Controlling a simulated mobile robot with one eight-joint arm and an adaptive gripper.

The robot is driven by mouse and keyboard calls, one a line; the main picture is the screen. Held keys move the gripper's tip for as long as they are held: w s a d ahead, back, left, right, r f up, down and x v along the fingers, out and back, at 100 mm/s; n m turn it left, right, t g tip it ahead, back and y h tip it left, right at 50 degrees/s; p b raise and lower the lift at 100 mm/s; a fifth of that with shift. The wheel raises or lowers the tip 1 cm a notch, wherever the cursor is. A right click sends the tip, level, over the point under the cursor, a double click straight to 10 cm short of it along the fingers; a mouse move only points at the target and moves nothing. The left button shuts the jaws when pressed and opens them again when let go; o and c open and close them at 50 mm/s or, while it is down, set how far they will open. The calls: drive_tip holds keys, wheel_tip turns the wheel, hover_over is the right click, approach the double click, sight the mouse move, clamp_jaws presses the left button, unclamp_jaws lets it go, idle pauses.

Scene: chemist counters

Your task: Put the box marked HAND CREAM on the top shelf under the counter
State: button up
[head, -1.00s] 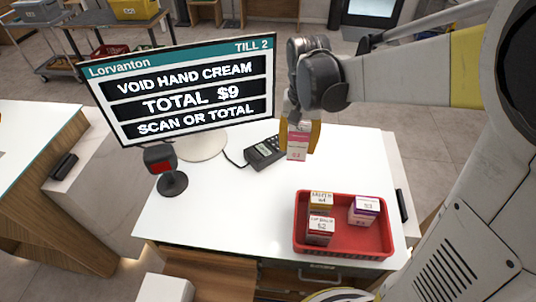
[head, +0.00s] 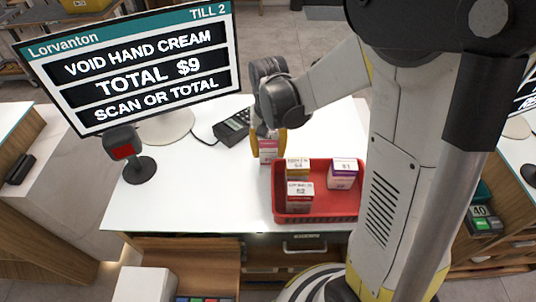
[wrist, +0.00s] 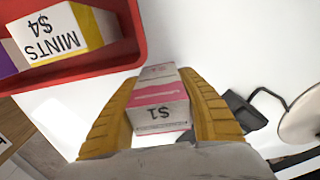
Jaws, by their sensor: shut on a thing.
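My gripper (head: 267,140) is shut on a small pink and white box (head: 268,152), low over the white counter (head: 150,205), just behind the red tray. In the wrist view the box (wrist: 160,103) sits between my two yellow fingers (wrist: 163,115) and shows a $1 price. Its name cannot be read, so I cannot tell from its face that it is HAND CREAM. Whether it touches the counter is unclear. Under the counter, a wooden shelf board (head: 190,252) shows at the front left; the deeper shelf space is hidden.
The red tray (head: 315,217) holds a MINTS box (wrist: 65,40) and two other boxes. A till screen (head: 135,65) reads VOID HAND CREAM, TOTAL $9. A scanner (head: 125,150) and a card terminal (head: 232,127) stand on the counter. A white block (head: 145,284) is at the front.

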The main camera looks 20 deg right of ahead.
drive_tip(key=shift+f, duration=0.6)
drive_tip(key=shift+f, duration=0.2)
drive_tip(key=o, duration=1.1)
drive_tip(key=shift+r, duration=0.1)
